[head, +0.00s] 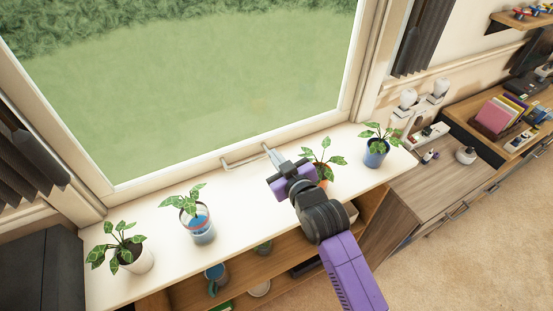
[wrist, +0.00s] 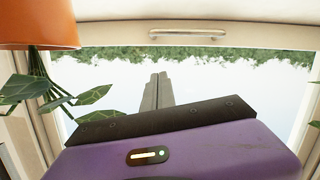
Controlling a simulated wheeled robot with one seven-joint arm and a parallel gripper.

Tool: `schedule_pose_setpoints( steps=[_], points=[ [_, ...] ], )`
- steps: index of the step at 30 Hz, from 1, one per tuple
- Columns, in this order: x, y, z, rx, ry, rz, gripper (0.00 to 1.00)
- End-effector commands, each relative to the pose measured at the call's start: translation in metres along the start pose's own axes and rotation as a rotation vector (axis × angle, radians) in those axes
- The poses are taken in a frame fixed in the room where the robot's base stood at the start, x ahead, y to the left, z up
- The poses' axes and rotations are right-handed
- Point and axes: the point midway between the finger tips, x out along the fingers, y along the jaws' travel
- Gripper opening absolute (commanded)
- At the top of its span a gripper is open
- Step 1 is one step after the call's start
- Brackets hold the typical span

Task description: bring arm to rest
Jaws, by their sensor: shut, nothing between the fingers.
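My gripper (head: 267,148) is shut and empty. In the head view it reaches out over the white windowsill shelf, its fingers pointing at the window, close to the right end of the metal window handle (head: 245,157). I cannot tell whether they touch in that view. In the wrist view, which looks upside down, the closed fingers (wrist: 155,92) stand apart from the handle (wrist: 187,34). My purple arm comes in from the lower right. An orange pot (wrist: 38,22) with a leafy plant is close beside the gripper; in the head view my gripper partly hides this plant (head: 323,165).
On the white shelf (head: 255,195) stand a blue pot (head: 375,158) at right, a blue-and-white pot (head: 202,231) and a white pot (head: 139,260) at left. Cups sit below. A wooden cabinet (head: 430,185) is at right; the carpet beside it is clear.

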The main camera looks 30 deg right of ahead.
Motion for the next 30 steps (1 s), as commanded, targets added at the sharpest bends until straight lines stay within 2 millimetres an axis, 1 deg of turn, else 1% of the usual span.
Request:
schedule_pose_setpoints(
  steps=[3,10,11,13,15,17,20,23,26,29,30],
  points=[
    [-0.006,0.0,0.0,0.0,0.001,0.0,0.0],
    [-0.007,0.001,-0.004,0.012,0.013,0.003,0.0],
    [-0.007,0.002,-0.006,0.018,0.024,0.007,0.0],
    [-0.009,0.006,-0.02,0.035,0.067,0.018,0.0],
    [-0.015,0.012,-0.039,0.054,0.125,0.034,0.0],
    [-0.033,0.014,-0.044,0.08,0.174,0.047,0.0],
    [-0.06,0.012,-0.041,0.112,0.215,0.055,0.0],
    [-0.089,0.008,-0.034,0.139,0.242,0.057,0.0],
    [-0.124,0.003,-0.023,0.166,0.258,0.057,0.0],
    [-0.163,-0.003,-0.011,0.191,0.266,0.052,0.0],
    [-0.179,-0.005,-0.007,0.199,0.266,0.05,0.0]
  ],
)
